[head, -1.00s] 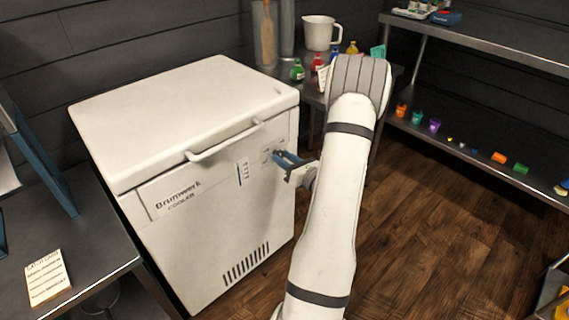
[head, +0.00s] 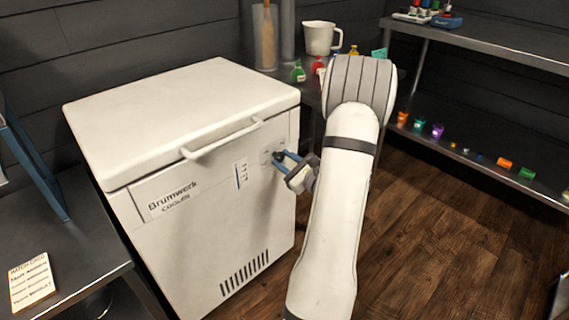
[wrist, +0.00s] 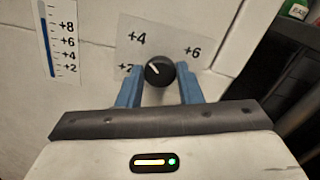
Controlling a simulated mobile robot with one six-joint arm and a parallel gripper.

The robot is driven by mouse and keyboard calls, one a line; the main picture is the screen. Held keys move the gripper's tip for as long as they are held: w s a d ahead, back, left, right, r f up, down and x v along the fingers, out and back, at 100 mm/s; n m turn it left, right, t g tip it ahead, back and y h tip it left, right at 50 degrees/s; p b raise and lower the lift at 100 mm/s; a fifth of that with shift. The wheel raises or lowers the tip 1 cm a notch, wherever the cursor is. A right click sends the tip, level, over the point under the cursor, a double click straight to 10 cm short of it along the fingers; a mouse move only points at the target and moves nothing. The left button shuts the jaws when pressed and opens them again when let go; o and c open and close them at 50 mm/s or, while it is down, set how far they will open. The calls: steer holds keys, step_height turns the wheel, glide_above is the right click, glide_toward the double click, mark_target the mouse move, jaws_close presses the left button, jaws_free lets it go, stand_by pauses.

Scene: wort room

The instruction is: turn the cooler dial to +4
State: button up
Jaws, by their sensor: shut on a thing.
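The white cooler (head: 215,215) stands left of my arm with its lid (head: 180,110) closed. In the wrist view its black round dial (wrist: 159,71) has a white pointer line slanting to the upper left. The label +4 is above left of the dial, +6 is to the right, and +2 at the left is partly covered by a finger. My gripper (wrist: 160,82) is shut on the dial, with one blue finger on each side. In the head view my gripper (head: 283,159) is at the cooler's front panel and the dial is mostly hidden.
A temperature scale (wrist: 51,38) with a blue bar is left of the dial. The lid handle (head: 222,139) juts out above the panel. A table with a card (head: 31,281) is at the left. Shelves (head: 480,150) with small coloured items are at the right.

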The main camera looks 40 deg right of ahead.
stand_by(0.3)
steer(key=o, duration=0.9)
steer(key=shift+o, duration=0.2)
steer(key=shift+s, duration=0.15)
steer(key=s+p, duration=0.2)
steer(key=s, duration=0.5)
steer(key=shift+s+d, duration=0.3)
